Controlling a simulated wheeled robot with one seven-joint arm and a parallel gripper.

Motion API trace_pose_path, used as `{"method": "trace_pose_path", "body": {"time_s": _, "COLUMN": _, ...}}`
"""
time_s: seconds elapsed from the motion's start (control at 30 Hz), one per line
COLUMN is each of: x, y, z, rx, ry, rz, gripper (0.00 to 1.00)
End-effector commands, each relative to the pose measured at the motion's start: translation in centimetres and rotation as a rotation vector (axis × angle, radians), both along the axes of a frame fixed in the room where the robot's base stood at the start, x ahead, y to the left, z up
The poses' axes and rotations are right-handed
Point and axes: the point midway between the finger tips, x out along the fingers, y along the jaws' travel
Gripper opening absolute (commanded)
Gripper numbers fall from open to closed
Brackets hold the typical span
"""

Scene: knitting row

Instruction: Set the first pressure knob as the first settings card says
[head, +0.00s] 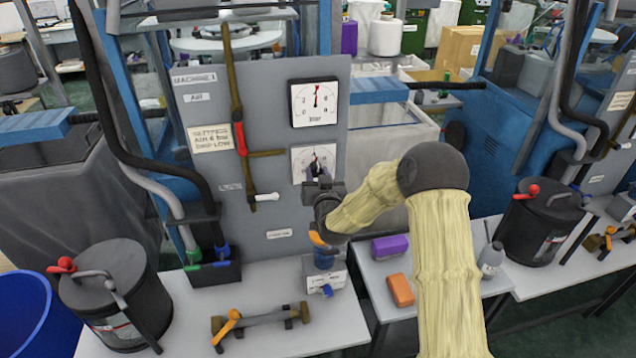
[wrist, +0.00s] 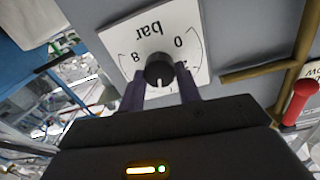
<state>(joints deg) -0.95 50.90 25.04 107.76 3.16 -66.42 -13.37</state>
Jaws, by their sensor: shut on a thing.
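The first settings card (head: 210,138) is on the grey panel marked MACHINE 1; it appears to read AIR 6 BAR, DRIP LOW. The first pressure knob (wrist: 160,68) is black and round, on a white dial plate marked bar (wrist: 193,28), upside down in the wrist view. In the head view the plate (head: 300,154) sits below a white gauge (head: 315,103), whose red needle points about straight up. My gripper (head: 317,173) is shut on the knob, one purple finger on each side in the wrist view (wrist: 160,84).
Brown pipes with a red lever (head: 241,139) and a white-tipped lever (head: 266,197) run left of the dials. Below, the white table (head: 275,330) holds a black pot (head: 117,295) and an orange-handled fitting (head: 260,322). An orange block (head: 401,290) lies right.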

Motion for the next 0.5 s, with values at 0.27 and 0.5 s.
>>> {"method": "trace_pose_path", "body": {"time_s": 0.27, "x": 0.04, "y": -0.14, "z": -0.57, "rx": 0.247, "ry": 0.068, "rz": -0.001, "gripper": 0.11}}
{"method": "trace_pose_path", "body": {"time_s": 0.5, "x": 0.06, "y": -0.21, "z": -0.51, "rx": 0.460, "ry": 0.130, "rz": -0.001, "gripper": 0.11}}
